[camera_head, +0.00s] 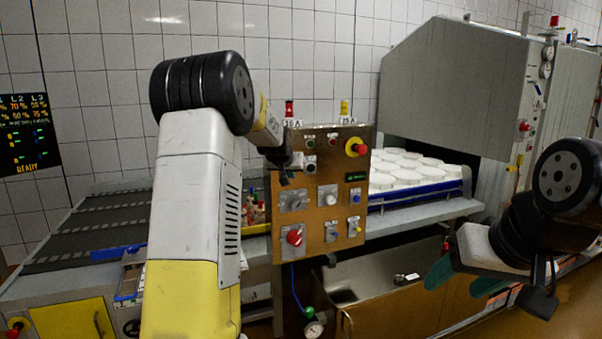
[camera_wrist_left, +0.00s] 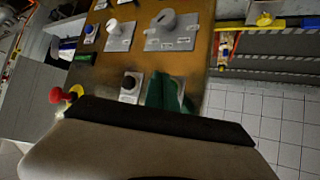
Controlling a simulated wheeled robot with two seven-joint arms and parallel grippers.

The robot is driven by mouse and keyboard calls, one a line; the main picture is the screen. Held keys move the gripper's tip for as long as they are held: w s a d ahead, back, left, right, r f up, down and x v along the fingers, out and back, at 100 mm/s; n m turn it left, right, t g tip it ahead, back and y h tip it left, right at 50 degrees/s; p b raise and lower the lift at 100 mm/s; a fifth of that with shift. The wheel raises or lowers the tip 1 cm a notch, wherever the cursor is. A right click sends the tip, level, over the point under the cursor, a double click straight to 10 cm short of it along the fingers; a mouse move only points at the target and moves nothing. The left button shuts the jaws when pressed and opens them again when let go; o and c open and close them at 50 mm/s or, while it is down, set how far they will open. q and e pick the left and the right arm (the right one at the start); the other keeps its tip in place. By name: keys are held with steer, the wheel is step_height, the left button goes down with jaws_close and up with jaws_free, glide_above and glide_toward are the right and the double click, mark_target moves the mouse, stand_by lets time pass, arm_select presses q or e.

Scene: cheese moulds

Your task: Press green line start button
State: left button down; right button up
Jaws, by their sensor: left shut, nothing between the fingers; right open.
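The orange control panel (camera_head: 318,215) stands mid-view, with buttons, switches and knobs on its face. My left gripper (camera_head: 297,160) is shut and empty at the panel's upper left. In the left wrist view its green fingers (camera_wrist_left: 166,92) lie over a pale button plate and hide most of it; I cannot tell whether they touch. A dark button (camera_wrist_left: 128,84) on a pale plate sits beside them. My right gripper (camera_head: 466,279) is open, far right of the panel, with teal fingers.
A red mushroom knob on yellow (camera_head: 356,147) is at the panel's upper right; it also shows in the left wrist view (camera_wrist_left: 58,95). Red (camera_head: 289,108) and yellow (camera_head: 344,108) lamps stand on top. White moulds (camera_head: 400,170) fill a blue-edged tray to the right. A dark conveyor (camera_head: 95,225) lies left.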

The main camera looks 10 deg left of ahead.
arm_select(q)
steer(key=shift+a, duration=0.1)
stand_by(0.5)
steer(key=shift+w+a, duration=0.15)
steer(key=shift+w, duration=0.2)
steer(key=shift+w+a, duration=0.3)
steer(key=shift+w, duration=0.1)
stand_by(0.6)
steer(key=shift+s+d, duration=0.1)
stand_by(0.4)
steer(key=shift+s+d, duration=0.45)
steer(key=shift+s, duration=0.2)
steer(key=s+d, duration=0.2)
steer(key=s, duration=0.2)
steer(key=shift+s+d, duration=0.1)
steer(key=shift+d, duration=0.3)
stand_by(0.3)
